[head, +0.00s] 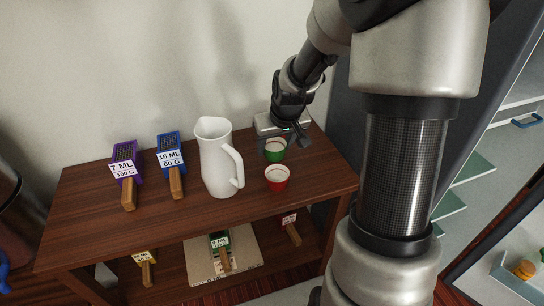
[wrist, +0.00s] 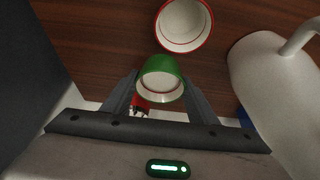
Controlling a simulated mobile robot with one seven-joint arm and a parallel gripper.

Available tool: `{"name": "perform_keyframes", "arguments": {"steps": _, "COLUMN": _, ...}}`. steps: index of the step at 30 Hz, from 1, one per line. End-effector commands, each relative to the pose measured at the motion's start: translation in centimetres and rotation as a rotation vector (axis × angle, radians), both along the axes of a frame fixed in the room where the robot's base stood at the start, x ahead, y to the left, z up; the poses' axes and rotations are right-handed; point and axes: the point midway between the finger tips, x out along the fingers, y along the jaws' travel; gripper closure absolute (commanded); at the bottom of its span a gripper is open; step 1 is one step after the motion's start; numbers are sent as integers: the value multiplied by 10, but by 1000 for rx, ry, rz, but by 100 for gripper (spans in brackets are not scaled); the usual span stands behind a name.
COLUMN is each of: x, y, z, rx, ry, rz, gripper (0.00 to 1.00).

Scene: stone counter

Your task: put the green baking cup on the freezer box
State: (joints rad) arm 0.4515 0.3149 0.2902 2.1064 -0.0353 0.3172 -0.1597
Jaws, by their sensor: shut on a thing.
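The green baking cup (head: 274,155) is at the right part of the wooden table's top, behind a red cup. My gripper (head: 287,146) is over it and shut on it. In the wrist view the green cup (wrist: 160,68) sits between the two fingers of my gripper (wrist: 160,92), its pale inside showing. I cannot tell whether it touches the tabletop or is slightly raised.
The red cup (head: 277,181) stands close in front of the green one. A white pitcher (head: 217,165) stands to their left. Red (head: 290,225) and yellow (head: 146,263) ones are on the lower shelf.

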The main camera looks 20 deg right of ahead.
Motion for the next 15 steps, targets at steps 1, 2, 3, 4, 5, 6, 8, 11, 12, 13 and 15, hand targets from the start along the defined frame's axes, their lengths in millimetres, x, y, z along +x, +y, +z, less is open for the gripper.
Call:
{"name": "perform_keyframes", "arguments": {"steps": 1, "x": 0, "y": 0, "z": -3, "rx": 0, "ry": 0, "rz": 0, "gripper": 71}}
{"name": "perform_keyframes", "arguments": {"steps": 2, "x": 0, "y": 0, "z": -6, "rx": 0, "ry": 0, "rz": 0, "gripper": 71}}
{"name": "perform_keyframes", "arguments": {"steps": 3, "x": 0, "y": 0, "z": -10, "rx": 1, "ry": 1, "rz": -1, "gripper": 71}}
{"name": "perform_keyframes", "arguments": {"steps": 4, "x": 0, "y": 1, "z": -14, "rx": 1, "ry": 2, "rz": -1, "gripper": 71}}
{"name": "perform_keyframes", "arguments": {"steps": 5, "x": -1, "y": 1, "z": -18, "rx": 2, "ry": 2, "rz": 0, "gripper": 71}}
{"name": "perform_keyframes", "arguments": {"steps": 6, "x": -1, "y": 1, "z": -25, "rx": 2, "ry": 3, "rz": 1, "gripper": 71}}
{"name": "perform_keyframes", "arguments": {"steps": 8, "x": -1, "y": 1, "z": -33, "rx": 0, "ry": 2, "rz": 2, "gripper": 71}}
{"name": "perform_keyframes", "arguments": {"steps": 11, "x": 0, "y": 0, "z": -39, "rx": 0, "ry": 0, "rz": 1, "gripper": 71}}
{"name": "perform_keyframes", "arguments": {"steps": 12, "x": 0, "y": 0, "z": -38, "rx": 0, "ry": -1, "rz": 1, "gripper": 71}}
{"name": "perform_keyframes", "arguments": {"steps": 13, "x": 0, "y": 0, "z": -38, "rx": 0, "ry": -1, "rz": 1, "gripper": 71}}
{"name": "perform_keyframes", "arguments": {"steps": 15, "x": 0, "y": 0, "z": -38, "rx": 0, "ry": -1, "rz": 0, "gripper": 71}}
